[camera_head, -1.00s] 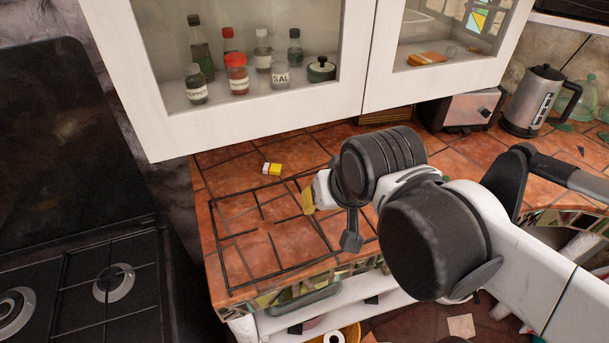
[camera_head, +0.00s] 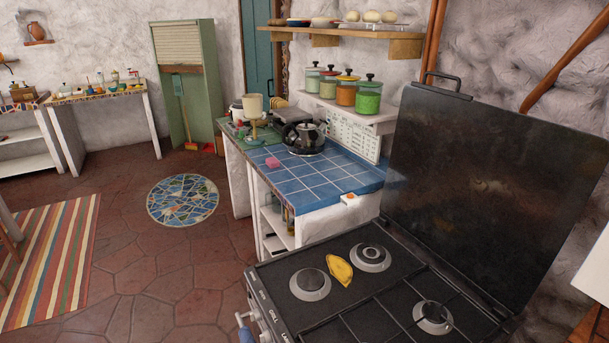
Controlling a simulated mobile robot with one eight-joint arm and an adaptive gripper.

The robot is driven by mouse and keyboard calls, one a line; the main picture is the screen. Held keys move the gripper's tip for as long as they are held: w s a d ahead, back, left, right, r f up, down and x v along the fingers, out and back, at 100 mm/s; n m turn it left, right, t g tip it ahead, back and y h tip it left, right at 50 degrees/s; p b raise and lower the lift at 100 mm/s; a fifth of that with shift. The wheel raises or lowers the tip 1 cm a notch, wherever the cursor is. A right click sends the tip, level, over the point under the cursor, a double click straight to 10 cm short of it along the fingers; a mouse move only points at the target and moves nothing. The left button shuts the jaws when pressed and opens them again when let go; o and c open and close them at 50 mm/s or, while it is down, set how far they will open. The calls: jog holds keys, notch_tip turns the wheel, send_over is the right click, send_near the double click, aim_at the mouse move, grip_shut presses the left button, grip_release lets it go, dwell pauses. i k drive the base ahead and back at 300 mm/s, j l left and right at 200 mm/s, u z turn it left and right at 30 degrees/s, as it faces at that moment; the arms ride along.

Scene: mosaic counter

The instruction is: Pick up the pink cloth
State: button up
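A small pink item (camera_head: 272,162), which looks like the pink cloth, lies on the blue tiled counter (camera_head: 322,191) beyond the stove, near the counter's left edge. It is too small to tell whether it is folded cloth or a sponge. My gripper is not in view, and no part of my arm shows now.
The black stove (camera_head: 318,310) with its raised lid (camera_head: 455,180) stands in front of the counter. A yellow item (camera_head: 340,270) lies between burners. A dark glass kettle (camera_head: 303,138) stands behind the pink item. Open floor (camera_head: 160,265) is at left.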

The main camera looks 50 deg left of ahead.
aim_at(272, 162)
jog(key=u, duration=1.95)
jog(key=i+j+u, duration=0.2)
jog(key=j+u, duration=0.2)
jog(key=j, duration=0.15)
jog(key=i+j+u, duration=0.3)
jog(key=j+u, duration=0.15)
jog(key=i+j+u, duration=0.4)
jog(key=i+z, duration=0.3)
jog(key=i, duration=0.3)
jog(key=i+z, duration=0.35)
jog(key=i, duration=0.2)
jog(key=i+j+z, duration=0.3)
jog(key=i, duration=0.3)
jog(key=i+l+z, duration=0.35)
jog(key=i, duration=0.15)
jog(key=i+z, duration=0.35)
jog(key=i, duration=0.15)
jog(key=i+z, duration=0.35)
jog(key=i, duration=0.2)
jog(key=i+l+u, duration=0.4)
jog(key=l, duration=0.2)
jog(key=i+l+u, duration=0.15)
jog(key=l, duration=0.15)
